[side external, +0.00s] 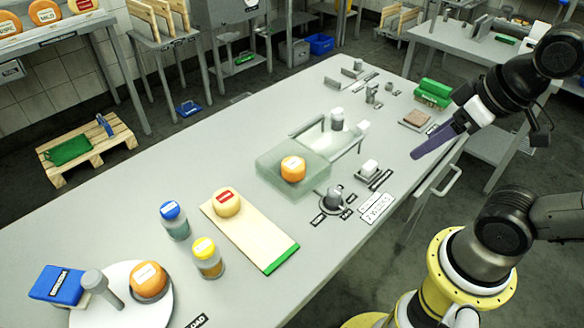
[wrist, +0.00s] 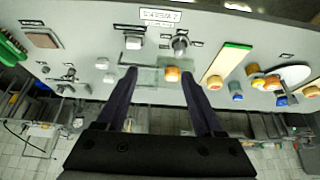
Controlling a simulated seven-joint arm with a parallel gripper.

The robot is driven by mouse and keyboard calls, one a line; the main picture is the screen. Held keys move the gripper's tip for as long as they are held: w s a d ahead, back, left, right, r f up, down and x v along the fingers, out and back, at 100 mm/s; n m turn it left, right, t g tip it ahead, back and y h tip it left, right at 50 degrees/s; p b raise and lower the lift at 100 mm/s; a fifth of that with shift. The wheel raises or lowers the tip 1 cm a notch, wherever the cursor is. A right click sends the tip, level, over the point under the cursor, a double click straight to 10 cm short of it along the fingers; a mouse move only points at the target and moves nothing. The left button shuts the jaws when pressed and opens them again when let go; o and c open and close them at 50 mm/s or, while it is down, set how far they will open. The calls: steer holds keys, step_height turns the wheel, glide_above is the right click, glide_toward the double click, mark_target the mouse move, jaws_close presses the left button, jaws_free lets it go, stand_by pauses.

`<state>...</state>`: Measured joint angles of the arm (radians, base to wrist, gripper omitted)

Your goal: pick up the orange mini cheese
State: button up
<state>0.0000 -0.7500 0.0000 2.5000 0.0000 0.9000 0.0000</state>
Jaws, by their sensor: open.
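A small orange cheese (side external: 293,168) with a pale label sits on a translucent greenish slab (side external: 262,164) mid-table; it also shows in the wrist view (wrist: 172,74), between the lines of my fingers. A second orange cheese (side external: 149,282) sits on a round white plate (side external: 127,313) at the front left. A paler yellow cheese (side external: 227,201) with a red label lies on a cream board (side external: 250,238) with a green end. My gripper (side external: 418,155) is open, with dark purple fingers, empty and raised at the table's right edge, well apart from the cheeses.
A blue-capped jar (side external: 175,222) and a yellow-capped jar (side external: 208,260) stand left of the board. A blue box (side external: 58,284) is by the plate. Green blocks (side external: 433,92) lie at the back right.

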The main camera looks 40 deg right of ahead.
steer(key=o, duration=0.5)
steer(key=w+r+m, duration=0.6)
steer(key=w+m, duration=0.1)
steer(key=m, duration=0.3)
steer(key=m+g, duration=0.6)
glide_above(293, 163)
step_height(293, 163, down, 19)
steer(key=shift+s, duration=0.15)
steer(key=shift+f, duration=3.25)
